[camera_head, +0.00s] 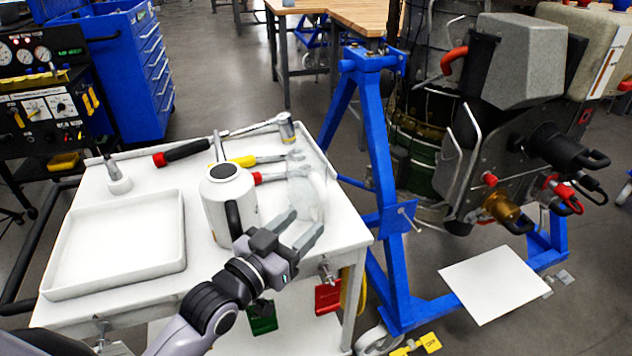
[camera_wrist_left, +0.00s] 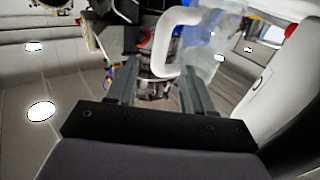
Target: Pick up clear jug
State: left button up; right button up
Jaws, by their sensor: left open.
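The clear jug (camera_head: 308,197) stands on the white cart top near its right edge, see-through and hard to outline. My left gripper (camera_head: 298,230) is open and empty, its two fingers pointing at the jug from the front. In the left wrist view the clear jug (camera_wrist_left: 203,50) is beyond the fingertips, and its pale looped handle (camera_wrist_left: 158,70) appears between the open fingers (camera_wrist_left: 158,78). I cannot tell whether the handle is within the fingers' depth. My right gripper is in neither view.
A white canister (camera_head: 228,205) with a dark handle stands close left of my gripper. A white tray (camera_head: 115,245) lies at the cart's left. A blue turbine stand (camera_head: 390,225) is right of the cart.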

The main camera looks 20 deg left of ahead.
aim_at(319, 207)
pick_arm(q)
jog(key=shift+w+d+r, duration=0.15)
jog(key=shift+w, duration=0.25)
jog(key=shift+x, duration=3.25)
jog(key=shift+c, duration=0.3)
grip_shut()
